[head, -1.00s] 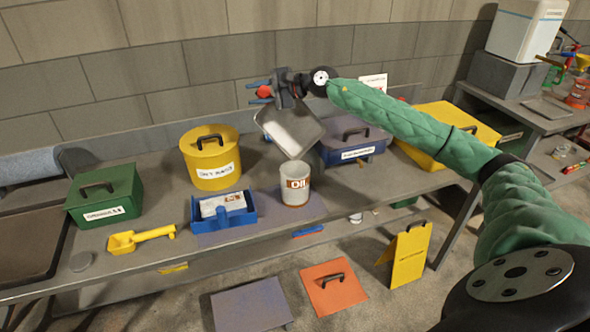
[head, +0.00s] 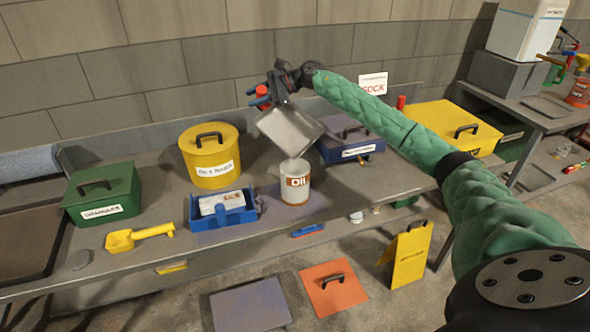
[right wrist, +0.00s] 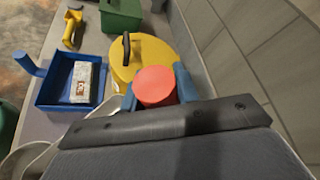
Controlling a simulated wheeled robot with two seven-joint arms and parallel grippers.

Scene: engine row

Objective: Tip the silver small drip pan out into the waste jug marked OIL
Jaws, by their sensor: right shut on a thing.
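The silver small drip pan (head: 289,130) hangs steeply tilted, its lower corner just above the mouth of the waste jug. The white jug with a brown OIL label (head: 296,184) stands upright on the bench. My right gripper (head: 262,96), with blue fingers, is shut on the pan's red grip at the upper left of the pan. The right wrist view shows the red grip (right wrist: 155,87) between the two blue fingers. I cannot make out any liquid in the pan or a stream from it. The jug's inside is mostly hidden. My left gripper is out of view.
A yellow round bin (head: 211,160), a blue tray (head: 240,212) with a white packet and a blue case (head: 345,146) stand around the jug. A green box (head: 100,195) and a yellow scoop (head: 135,238) are farther left. A yellow case (head: 450,125) stands right.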

